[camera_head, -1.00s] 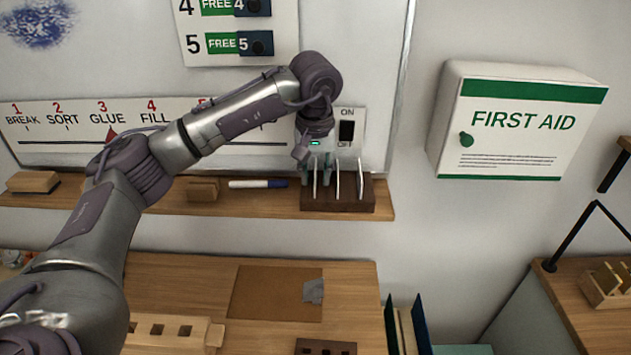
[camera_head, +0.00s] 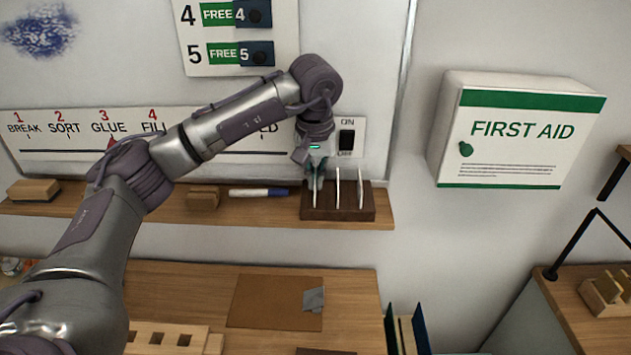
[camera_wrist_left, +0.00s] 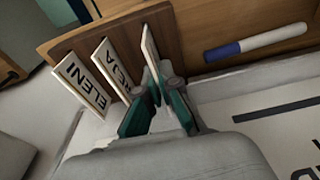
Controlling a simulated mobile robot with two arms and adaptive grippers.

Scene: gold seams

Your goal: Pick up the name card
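A dark wooden card rack (camera_head: 338,213) stands on the wall ledge with three upright white name cards. My left gripper (camera_head: 316,184) points down at the leftmost card (camera_head: 314,198), its fingers drawn together on either side of it. In the left wrist view the fingertips (camera_wrist_left: 160,88) close on this card (camera_wrist_left: 149,48), which still stands in the rack and is seen nearly edge-on, its lettering hidden. My right gripper is not in view.
A blue-and-white marker (camera_head: 258,193) and a wooden block (camera_head: 203,198) lie on the ledge (camera_head: 130,210) left of the rack. A switch plate (camera_head: 347,138) is on the wall just behind. A first aid box (camera_head: 520,130) hangs to the right.

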